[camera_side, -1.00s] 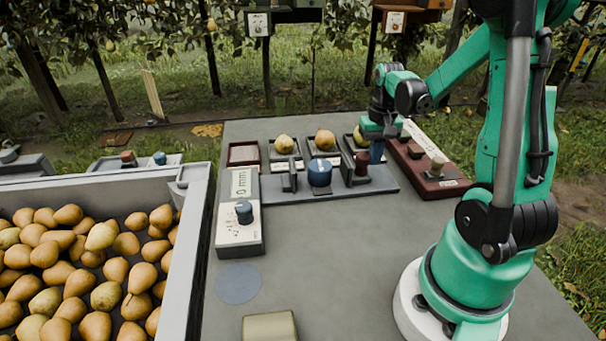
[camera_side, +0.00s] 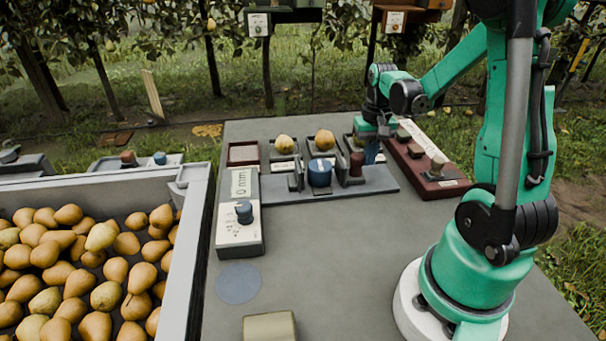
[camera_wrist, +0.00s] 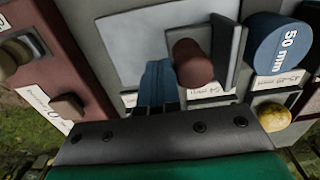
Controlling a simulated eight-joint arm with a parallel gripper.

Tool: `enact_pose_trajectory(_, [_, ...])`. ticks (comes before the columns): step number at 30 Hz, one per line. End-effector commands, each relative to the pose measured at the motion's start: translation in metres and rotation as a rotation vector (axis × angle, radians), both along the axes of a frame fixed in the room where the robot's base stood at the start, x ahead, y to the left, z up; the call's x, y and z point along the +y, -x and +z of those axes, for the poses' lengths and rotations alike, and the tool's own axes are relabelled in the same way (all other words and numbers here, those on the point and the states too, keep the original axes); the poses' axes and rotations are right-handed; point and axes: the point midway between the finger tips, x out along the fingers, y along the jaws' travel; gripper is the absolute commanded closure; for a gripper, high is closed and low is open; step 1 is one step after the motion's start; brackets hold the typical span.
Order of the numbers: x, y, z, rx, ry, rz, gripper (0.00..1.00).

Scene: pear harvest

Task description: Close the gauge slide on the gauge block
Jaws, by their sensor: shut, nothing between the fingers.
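The grey gauge block (camera_side: 270,191) lies across the table with a blue cylinder (camera_side: 319,174) on it. The cylinder shows "50 mm" in the wrist view (camera_wrist: 280,42). An upright jaw (camera_side: 296,178) stands on its left; the slide (camera_side: 344,170), with a red-brown knob (camera_side: 357,161), stands on its right. The slide plate also shows in the wrist view (camera_wrist: 228,50), close to the cylinder; I cannot tell whether they touch. My gripper (camera_side: 371,154) is shut and empty, low on the right side of the knob (camera_wrist: 192,63), at or very near contact.
Pears sit in trays behind the block; my gripper hides the right one. A dark red panel with knobs (camera_side: 436,178) lies on the right. A control box with a blue dial (camera_side: 243,212) is on the left. A pear crate (camera_side: 190,255) borders the table.

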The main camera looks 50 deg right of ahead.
Motion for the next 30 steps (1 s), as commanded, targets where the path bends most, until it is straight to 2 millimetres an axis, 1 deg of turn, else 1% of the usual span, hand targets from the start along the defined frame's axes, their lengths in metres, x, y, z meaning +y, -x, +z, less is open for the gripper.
enact_pose_trajectory(17, [0.0093,-0.0093,0.0,0.0,0.0,0.0,1.0])
enact_pose_trajectory(30, [0.0095,-0.0093,0.0,-0.001,-0.001,0.0,1.0])
